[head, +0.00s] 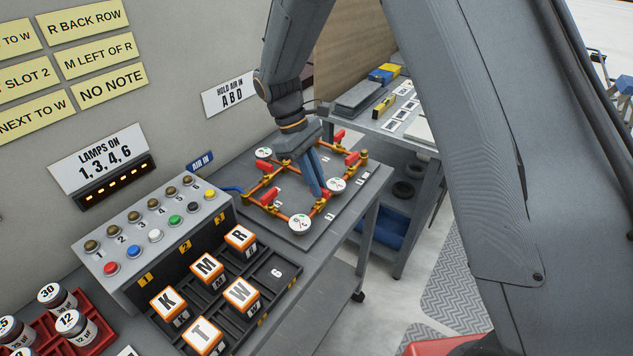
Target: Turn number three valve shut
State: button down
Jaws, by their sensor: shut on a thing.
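A pipe rig of copper-coloured pipes, brass fittings and red valve handles lies on a grey board (302,238) on the bench. Red handles show at the back (339,136), at the right (352,158) and at the left front (269,196). Round white gauges sit at the back left (264,153), right (337,184) and front (299,223). My gripper (320,190) reaches down into the middle of the rig, its blue-grey fingers closed on a red handle, which they partly hide. The valve numbers are too small to read, so I cannot tell which valve this is.
A grey switch box (150,240) and a tray of lettered blocks (268,305) stand left of the rig. A red rack of jars (95,334) is at the lower left. Another bench (425,145) stands behind right. Floor (375,300) is clear between.

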jog(key=c, duration=1.8)
grip_release()
jog(key=b+v, duration=0.2)
jog(key=v, duration=0.6)
jog(key=shift+d, duration=0.1)
jog(key=s+d+f+m+t+y, duration=0.2)
jog(key=s+d+m, duration=0.3)
jog(key=s+d, duration=0.3)
jog(key=s+d+f+m+t+y, duration=0.1)
jog(key=s+d+f+m+t, duration=0.1)
jog(key=s+d+m, duration=0.4)
jog(key=s+d, duration=0.3)
jog(key=d, duration=0.1)
jog(key=shift+y, duration=0.4)
